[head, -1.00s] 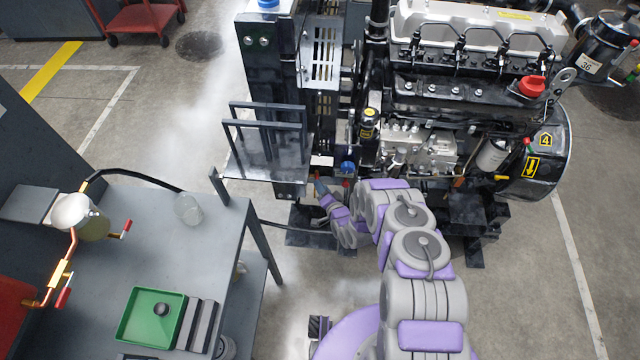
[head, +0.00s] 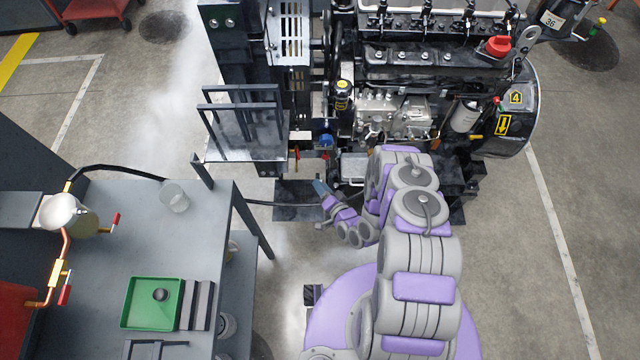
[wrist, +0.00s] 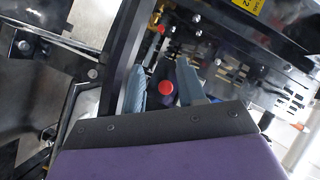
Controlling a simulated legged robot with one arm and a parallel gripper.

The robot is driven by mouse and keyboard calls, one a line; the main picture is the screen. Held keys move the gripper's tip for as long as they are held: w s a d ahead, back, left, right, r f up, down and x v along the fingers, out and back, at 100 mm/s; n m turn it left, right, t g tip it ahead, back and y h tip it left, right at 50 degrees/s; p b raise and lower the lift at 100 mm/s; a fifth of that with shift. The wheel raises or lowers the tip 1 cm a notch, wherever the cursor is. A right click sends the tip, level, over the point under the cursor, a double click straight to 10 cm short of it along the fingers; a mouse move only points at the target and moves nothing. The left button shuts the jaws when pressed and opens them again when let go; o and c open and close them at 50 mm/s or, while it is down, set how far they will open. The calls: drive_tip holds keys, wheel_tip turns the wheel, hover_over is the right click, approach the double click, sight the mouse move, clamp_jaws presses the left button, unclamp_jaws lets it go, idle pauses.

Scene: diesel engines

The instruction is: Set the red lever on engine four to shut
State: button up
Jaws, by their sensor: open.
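Engine four (head: 395,110) stands at the upper middle of the head view, with a yellow "4" label (head: 515,97) on its right end.
A grey bench (head: 150,230) with a green tray (head: 152,303) and a glass jar (head: 174,197) stands at left. A black hose (head: 285,203) runs from the bench side towards the engine. The floor at right is clear.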

drive_tip(key=shift+c, duration=0.3)
drive_tip(key=shift+w, duration=0.25)
drive_tip(key=shift+c, duration=0.8)
drive_tip(key=w+y, duration=0.1)
drive_tip(key=w+f+m+y+b, duration=0.1)
drive_tip(key=w, duration=0.1)
drive_tip(key=w+y+b, duration=0.1)
drive_tip(key=w, duration=0.1)
drive_tip(key=shift+d+f+m+g, duration=0.3)
drive_tip(key=shift+d+g, duration=0.05)
drive_tip(key=shift+g, duration=0.05)
clamp_jaws()
drive_tip(key=y+b, duration=0.1)
drive_tip(key=b, duration=0.2)
approach(297, 153)
drive_tip(key=x, duration=0.3)
drive_tip(key=shift+w+a+f+g, duration=0.15)
drive_tip(key=shift+w+g, duration=0.05)
drive_tip(key=shift+w, duration=0.2)
drive_tip(key=shift+w+a+f+g, duration=0.1)
drive_tip(key=shift+w+f+g, duration=0.1)
drive_tip(key=shift+w, duration=0.2)
